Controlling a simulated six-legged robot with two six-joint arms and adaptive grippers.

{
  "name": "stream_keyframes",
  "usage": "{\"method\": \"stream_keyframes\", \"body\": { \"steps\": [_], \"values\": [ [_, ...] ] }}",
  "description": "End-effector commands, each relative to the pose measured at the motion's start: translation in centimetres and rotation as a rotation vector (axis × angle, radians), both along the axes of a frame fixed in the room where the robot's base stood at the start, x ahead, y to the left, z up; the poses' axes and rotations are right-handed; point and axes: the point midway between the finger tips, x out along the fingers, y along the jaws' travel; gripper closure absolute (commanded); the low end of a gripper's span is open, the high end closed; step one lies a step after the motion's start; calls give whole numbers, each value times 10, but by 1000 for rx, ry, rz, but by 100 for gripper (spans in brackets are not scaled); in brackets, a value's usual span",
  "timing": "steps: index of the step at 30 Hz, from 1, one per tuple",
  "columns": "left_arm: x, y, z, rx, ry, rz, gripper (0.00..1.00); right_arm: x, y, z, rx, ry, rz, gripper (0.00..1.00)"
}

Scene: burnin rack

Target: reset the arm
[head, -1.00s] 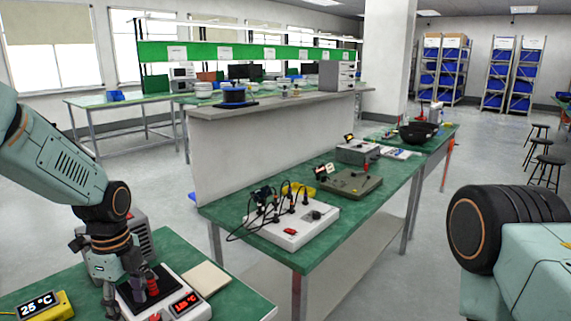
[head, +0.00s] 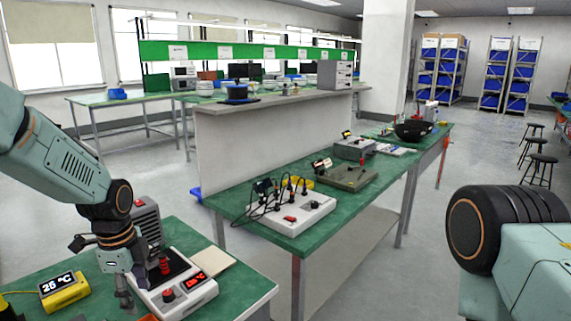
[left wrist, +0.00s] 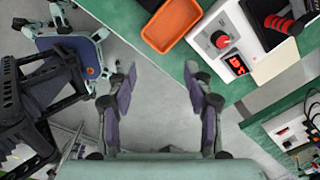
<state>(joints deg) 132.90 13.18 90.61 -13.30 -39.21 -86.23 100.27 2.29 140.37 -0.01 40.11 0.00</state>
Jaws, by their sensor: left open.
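My left gripper (head: 133,284) is at the device's left side in the head view. In the left wrist view my left gripper (left wrist: 160,74) is open, with nothing between its fingers and the floor behind. I cannot tell whether it touches the device. My right gripper is not in view.
A yellow meter (head: 64,291) reading 25 °C and a grey vented box (head: 147,222) share the near bench. An orange tray (left wrist: 172,23) lies beside the device. Another green bench (head: 340,205) holds several instruments. Open floor lies between the benches.

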Motion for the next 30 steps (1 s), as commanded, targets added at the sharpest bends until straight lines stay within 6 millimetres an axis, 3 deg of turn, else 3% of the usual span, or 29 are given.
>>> {"method": "stream_keyframes", "body": {
  "steps": [8,11,14,17,20,24,30],
  "values": [
    [15,-16,-18,-82,-156,353,48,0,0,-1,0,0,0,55],
    [10,-28,-38,-142,-208,544,48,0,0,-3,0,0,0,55],
    [-9,-41,-73,-206,-235,760,48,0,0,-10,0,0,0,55],
    [-39,-53,-112,-264,-241,974,48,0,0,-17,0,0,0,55],
    [-81,-63,-154,-305,-227,1183,48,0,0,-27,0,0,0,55],
    [-156,-71,-206,-312,-187,1432,48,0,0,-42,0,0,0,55],
    [-269,-76,-255,-199,-85,1570,48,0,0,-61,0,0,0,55]
  ]
}}
